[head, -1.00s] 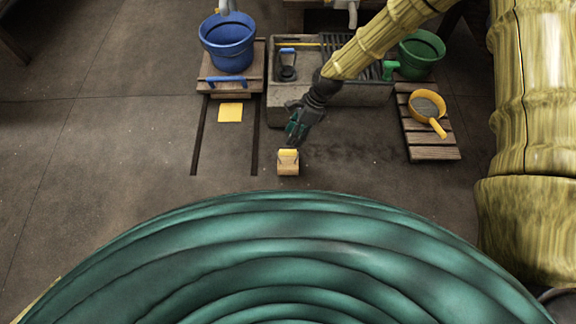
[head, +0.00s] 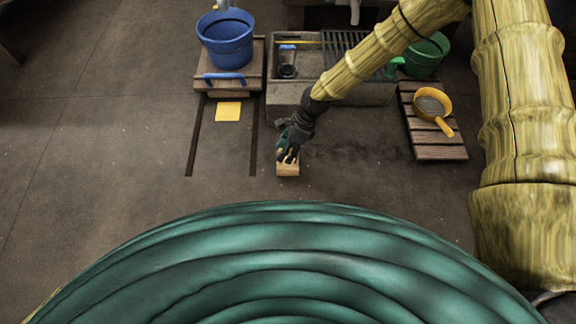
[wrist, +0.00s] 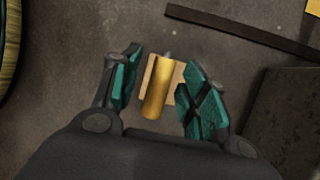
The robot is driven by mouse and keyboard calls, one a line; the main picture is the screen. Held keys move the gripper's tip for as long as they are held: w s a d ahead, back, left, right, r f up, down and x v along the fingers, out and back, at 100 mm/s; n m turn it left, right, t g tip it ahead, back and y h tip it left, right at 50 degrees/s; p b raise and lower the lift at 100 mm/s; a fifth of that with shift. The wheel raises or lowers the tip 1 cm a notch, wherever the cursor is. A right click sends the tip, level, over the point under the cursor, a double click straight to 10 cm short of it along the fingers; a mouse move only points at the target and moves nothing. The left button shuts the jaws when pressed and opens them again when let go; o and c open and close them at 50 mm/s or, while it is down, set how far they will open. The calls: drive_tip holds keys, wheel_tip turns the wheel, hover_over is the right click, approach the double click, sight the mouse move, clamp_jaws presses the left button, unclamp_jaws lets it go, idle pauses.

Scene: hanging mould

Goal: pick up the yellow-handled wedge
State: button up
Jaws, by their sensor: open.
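The wedge (head: 287,170) is a tan block lying on the floor, in front of the stone trough in the head view. Its yellow handle (wrist: 158,90) shows in the wrist view as a smooth cylinder over the tan block, lying between my two fingers. My gripper (wrist: 155,95) is open, with one teal-padded finger on each side of the handle. The left finger has a visible gap to the handle; the right finger is closer to the block's edge. In the head view my gripper (head: 286,157) is just above the wedge and hides its handle.
A stone trough (head: 385,95) stands behind my gripper. A blue bucket (head: 226,40) is on a wheeled wooden platform (head: 257,75) at the left, near two dark floor rails (head: 193,140) and a yellow square (head: 228,111). A yellow sieve (head: 432,103) lies on slats at the right. The left floor is clear.

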drive_tip(key=shift+a+f, duration=0.15)
drive_tip(key=shift+f, duration=0.15)
clamp_jaws()
idle(0.4)
